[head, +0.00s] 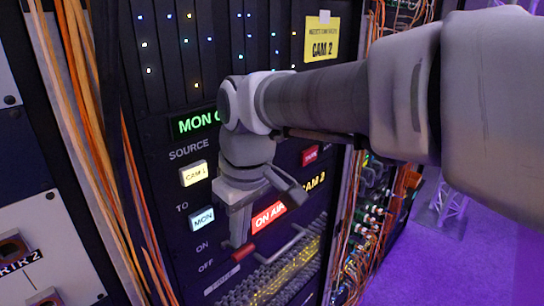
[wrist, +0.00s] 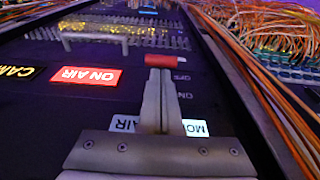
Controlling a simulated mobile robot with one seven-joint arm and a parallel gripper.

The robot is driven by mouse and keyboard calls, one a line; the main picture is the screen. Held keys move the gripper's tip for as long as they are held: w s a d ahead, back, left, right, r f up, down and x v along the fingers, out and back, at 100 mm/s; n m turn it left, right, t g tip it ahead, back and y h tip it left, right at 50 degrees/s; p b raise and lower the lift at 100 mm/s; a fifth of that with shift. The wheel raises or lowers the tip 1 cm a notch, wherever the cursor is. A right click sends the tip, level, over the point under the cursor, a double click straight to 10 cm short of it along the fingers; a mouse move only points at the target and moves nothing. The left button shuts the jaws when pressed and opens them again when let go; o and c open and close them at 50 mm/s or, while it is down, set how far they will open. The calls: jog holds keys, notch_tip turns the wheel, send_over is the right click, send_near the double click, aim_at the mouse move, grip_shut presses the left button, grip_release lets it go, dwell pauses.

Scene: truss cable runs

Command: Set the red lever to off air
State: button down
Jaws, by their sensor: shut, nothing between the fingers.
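The red lever (head: 243,252) has a red grip and sits low on the dark panel, beside the ON and OFF labels. In the wrist view the red grip (wrist: 165,60) lies crosswise just beyond my fingertips. My gripper (head: 238,243) is shut and empty, its tips close to the grip; I cannot tell whether they touch it. The ON AIR sign (head: 268,217) is lit red, and it also shows lit in the wrist view (wrist: 86,76). The lever's base is hidden, so I cannot tell which label it stands at.
A lit CAM 1 button (head: 194,173) and a MON button (head: 202,219) are left of my gripper. A red button (head: 310,155) is to its right. A metal bar (head: 283,244) and patch rows lie below. Orange cables (head: 88,130) run along the left.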

aim_at(245, 251)
jog(key=shift+f+b, duration=0.15)
jog(key=shift+b, duration=0.15)
jog(key=shift+s+d+t+b, duration=0.15)
jog(key=shift+t+b, duration=0.15)
jog(key=shift+b, duration=0.15)
jog(key=shift+d+f+y+b, duration=0.1)
jog(key=shift+f+y+b, duration=0.25)
jog(key=shift+b, duration=0.5)
jog(key=t+y+b, duration=0.1)
jog(key=b, duration=0.1)
jog(key=f+b, duration=0.1)
jog(key=b, duration=0.2)
jog(key=shift+s+d+f+t+y+b, duration=0.2)
jog(key=shift+s+d+t+y+b, duration=0.1)
jog(key=shift+s+d+t+y, duration=0.1)
jog(key=t+y+b, duration=0.1)
jog(key=b, duration=0.3)
jog(key=shift+s+d, duration=0.15)
jog(key=shift+r+p, duration=0.6)
jog(key=shift+r, duration=0.15)
